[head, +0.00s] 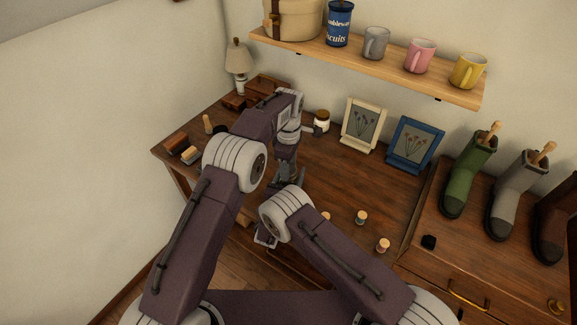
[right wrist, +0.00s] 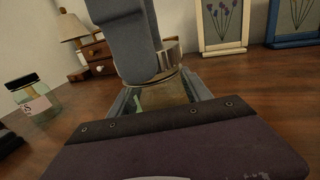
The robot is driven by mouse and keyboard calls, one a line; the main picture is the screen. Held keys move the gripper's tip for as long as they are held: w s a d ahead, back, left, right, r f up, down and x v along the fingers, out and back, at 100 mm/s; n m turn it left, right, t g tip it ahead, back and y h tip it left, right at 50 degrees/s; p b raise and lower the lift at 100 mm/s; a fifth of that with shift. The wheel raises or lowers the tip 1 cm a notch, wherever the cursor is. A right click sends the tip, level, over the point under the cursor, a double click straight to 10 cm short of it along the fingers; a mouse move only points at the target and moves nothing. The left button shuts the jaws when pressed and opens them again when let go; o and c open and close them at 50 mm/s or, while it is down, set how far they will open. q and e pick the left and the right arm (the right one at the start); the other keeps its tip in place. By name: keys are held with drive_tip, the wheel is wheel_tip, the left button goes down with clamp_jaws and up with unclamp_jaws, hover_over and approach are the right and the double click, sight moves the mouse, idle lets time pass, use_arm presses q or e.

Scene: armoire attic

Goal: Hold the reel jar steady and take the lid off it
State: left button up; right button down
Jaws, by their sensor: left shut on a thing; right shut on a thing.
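In the right wrist view, the reel jar (right wrist: 165,96) is a glass jar standing between the fingers of my right gripper (right wrist: 163,100), which is shut on its body. Its pale metallic lid (right wrist: 172,62) shows at the top, partly covered by my left gripper (right wrist: 135,45). That grey gripper comes down from above and is shut on the lid. The lid looks to be at the jar's mouth; I cannot tell whether there is a gap. In the head view my left gripper (head: 287,160) reaches down over the desk, and the arms hide the jar.
Another glass jar (right wrist: 35,97) with a dark lid and label stands left in the right wrist view. Framed pictures (head: 363,125), a small amber jar (head: 321,121) and a lamp (head: 238,62) stand at the back. Spools (head: 361,217) lie at the front right; the desk's middle right is clear.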

use_arm(q)
drive_tip(key=shift+r, duration=0.15)
idle(0.4)
drive_tip(key=shift+r, duration=0.95)
drive_tip(key=shift+r, duration=2)
use_arm(e)
drive_tip(key=shift+c, duration=2)
unclamp_jaws()
drive_tip(key=v, duration=1.2)
